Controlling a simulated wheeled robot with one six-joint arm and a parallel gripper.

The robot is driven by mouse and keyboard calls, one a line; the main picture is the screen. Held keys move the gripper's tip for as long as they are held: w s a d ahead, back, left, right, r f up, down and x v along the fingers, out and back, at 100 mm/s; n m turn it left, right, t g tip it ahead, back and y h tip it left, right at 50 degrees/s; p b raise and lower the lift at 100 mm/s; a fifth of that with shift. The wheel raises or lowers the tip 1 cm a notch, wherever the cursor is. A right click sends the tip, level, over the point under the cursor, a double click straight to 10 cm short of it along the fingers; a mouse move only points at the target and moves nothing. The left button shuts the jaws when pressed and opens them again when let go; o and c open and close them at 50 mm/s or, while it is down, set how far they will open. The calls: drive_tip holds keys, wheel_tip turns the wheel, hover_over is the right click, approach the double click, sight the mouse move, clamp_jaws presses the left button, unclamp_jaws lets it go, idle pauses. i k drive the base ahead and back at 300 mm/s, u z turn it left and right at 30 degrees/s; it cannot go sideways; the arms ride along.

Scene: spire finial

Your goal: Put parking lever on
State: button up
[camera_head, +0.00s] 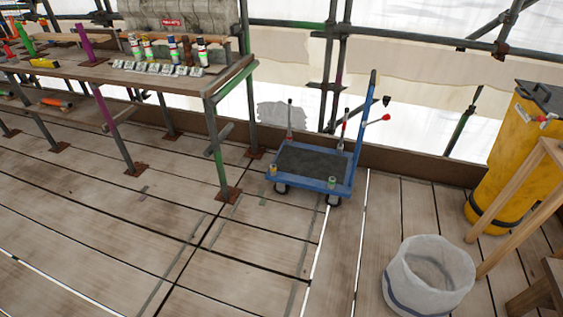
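A blue platform cart (318,186) with a dark top mat stands on the plank floor, right of the workbench. Its tall blue push handle (366,105) rises at the right rear. A lever with a red knob (386,118) sticks out to the right near this handle. Thin upright rods with red parts stand at the cart's left rear (290,118) and right rear (344,125). I cannot tell for certain which of these is the parking lever, or how it is set. My gripper is not in view.
A workbench (190,75) with bottles and coloured tubes fills the upper left. A pale bucket (430,275) stands at the lower right, near a yellow bin (510,150) and wooden legs (522,210). Scaffold poles and a low board line the back. Floor left of and before the cart is clear.

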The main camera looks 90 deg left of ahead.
sight(385, 117)
drive_tip(key=u, duration=2.7)
drive_tip(key=i, duration=2.1)
drive_tip(key=z, duration=0.25)
